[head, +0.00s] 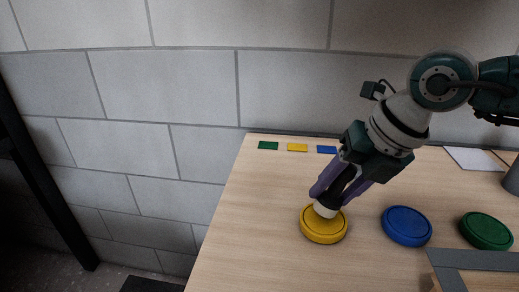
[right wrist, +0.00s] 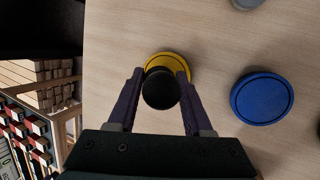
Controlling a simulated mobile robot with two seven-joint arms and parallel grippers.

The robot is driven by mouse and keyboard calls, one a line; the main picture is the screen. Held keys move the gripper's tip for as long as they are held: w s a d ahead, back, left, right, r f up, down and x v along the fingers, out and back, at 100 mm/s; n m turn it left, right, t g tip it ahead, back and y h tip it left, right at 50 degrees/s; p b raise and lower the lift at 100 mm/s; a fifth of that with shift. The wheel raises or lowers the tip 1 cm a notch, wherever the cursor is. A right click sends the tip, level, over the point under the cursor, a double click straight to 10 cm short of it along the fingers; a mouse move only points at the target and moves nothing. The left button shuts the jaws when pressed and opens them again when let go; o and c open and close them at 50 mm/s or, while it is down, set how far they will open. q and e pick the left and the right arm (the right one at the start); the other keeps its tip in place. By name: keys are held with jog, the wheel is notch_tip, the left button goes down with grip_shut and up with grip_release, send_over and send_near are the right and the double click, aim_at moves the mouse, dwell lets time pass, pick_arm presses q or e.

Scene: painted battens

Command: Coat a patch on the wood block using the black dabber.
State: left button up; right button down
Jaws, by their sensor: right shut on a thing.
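My right gripper (head: 334,192) is shut on the black dabber (head: 325,210), whose pale head points down. The dabber is tilted, with its head over the yellow round pad (head: 323,228) and seemingly touching it. In the right wrist view the dabber's round black top (right wrist: 161,91) sits between the fingers, hiding part of the yellow pad (right wrist: 168,59). My left gripper is not in view.
To the right of the yellow pad lie a blue round pad (head: 407,226) and a green one (head: 486,231). Green (head: 268,146), yellow (head: 297,147) and blue (head: 327,149) swatches lie along the back edge near the wall. The table's left part is bare.

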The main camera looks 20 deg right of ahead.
jog(key=shift+f+b, duration=0.35)
jog(key=shift+f, duration=0.05)
dwell(0.5)
jog(key=shift+f, duration=0.3)
dwell(1.0)
jog(key=shift+r, duration=0.1)
notch_tip(320, 180, up, 7)
jog(key=p, duration=0.6)
dwell(0.5)
